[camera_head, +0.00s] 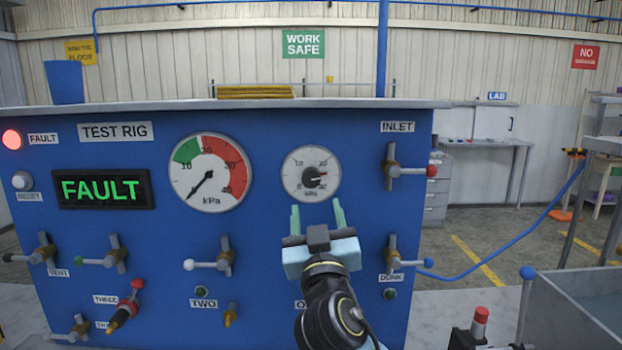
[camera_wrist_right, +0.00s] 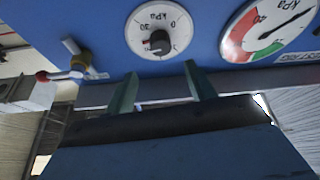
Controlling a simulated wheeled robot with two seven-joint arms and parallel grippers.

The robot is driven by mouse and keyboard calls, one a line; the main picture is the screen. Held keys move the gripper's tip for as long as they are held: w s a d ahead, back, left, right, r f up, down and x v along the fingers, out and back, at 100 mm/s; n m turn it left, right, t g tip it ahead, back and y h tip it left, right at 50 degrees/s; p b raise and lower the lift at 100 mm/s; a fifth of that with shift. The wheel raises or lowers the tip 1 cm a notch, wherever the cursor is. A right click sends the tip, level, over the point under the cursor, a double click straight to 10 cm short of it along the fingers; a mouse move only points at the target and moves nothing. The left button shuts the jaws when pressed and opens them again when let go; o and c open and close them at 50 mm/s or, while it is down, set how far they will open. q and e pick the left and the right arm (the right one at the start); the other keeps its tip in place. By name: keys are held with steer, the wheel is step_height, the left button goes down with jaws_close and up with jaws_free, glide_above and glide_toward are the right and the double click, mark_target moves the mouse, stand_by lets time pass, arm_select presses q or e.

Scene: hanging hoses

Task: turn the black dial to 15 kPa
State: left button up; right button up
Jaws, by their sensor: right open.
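The black dial (camera_head: 311,179) is a small knob at the centre of a round white kPa scale on the blue test rig panel. Its setting is too small to read surely. In the right wrist view the dial (camera_wrist_right: 159,42) appears upside down, ahead of the fingertips. My right gripper (camera_head: 317,213) is open and empty, with its two pale green fingers pointing up just below the scale. In the wrist view its fingers (camera_wrist_right: 160,76) stand apart, with the dial above the gap between them; no contact shows. My left gripper is not in view.
A larger kPa gauge (camera_head: 211,173) has its needle pointing lower left. The display (camera_head: 101,189) reads FAULT and a red lamp (camera_head: 11,140) is lit. The inlet valve (camera_head: 391,170), donk valve (camera_head: 394,262) and a white-tipped lever (camera_head: 190,265) stick out around the arm.

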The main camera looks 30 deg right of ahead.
mark_target(312, 180)
steer(key=x, duration=0.4)
steer(key=shift+w+p, duration=0.2)
steer(key=shift+p, duration=0.2)
steer(key=x, duration=0.3)
steer(key=shift+w+p, duration=0.15)
steer(key=shift+p, duration=0.25)
steer(key=shift+w+d+r, duration=0.1)
steer(key=shift+w+d, duration=0.15)
steer(key=shift+w, duration=0.2)
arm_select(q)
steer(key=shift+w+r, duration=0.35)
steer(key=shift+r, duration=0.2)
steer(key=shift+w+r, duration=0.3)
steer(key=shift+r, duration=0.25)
arm_select(e)
steer(key=c, duration=1)
